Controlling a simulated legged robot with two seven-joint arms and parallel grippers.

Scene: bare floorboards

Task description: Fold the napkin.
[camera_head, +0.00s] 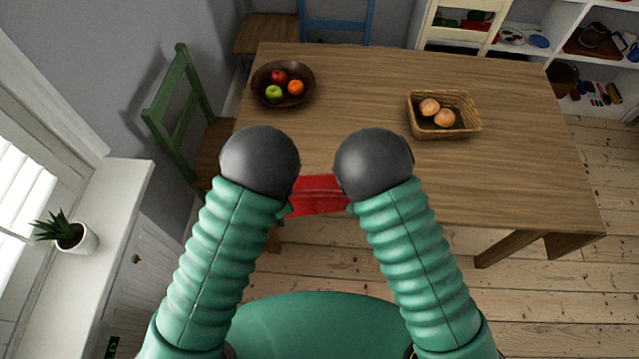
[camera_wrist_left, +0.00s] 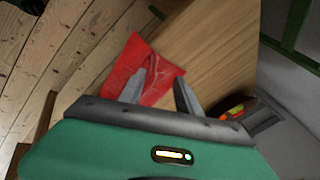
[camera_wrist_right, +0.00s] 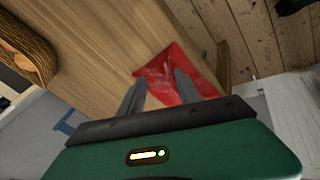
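The red napkin (camera_head: 318,202) lies at the near edge of the wooden table. In the head view my dark round wrists hide its left and right ends, and a crease or fold line runs across it. It also shows in the left wrist view (camera_wrist_left: 122,62) and the right wrist view (camera_wrist_right: 163,68). My left gripper (camera_wrist_left: 160,76) is open, its fingers apart over the napkin. My right gripper (camera_wrist_right: 159,75) is open too, its fingers apart over the napkin. Neither visibly pinches cloth. I cannot tell whether the fingertips touch it.
The wooden table (camera_head: 365,85) is clear in the middle. A dark bowl of fruit (camera_head: 260,90) stands at the back left. A wicker basket (camera_head: 468,127) with round brown items stands at the right. A green chair (camera_head: 180,115) is by the left edge.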

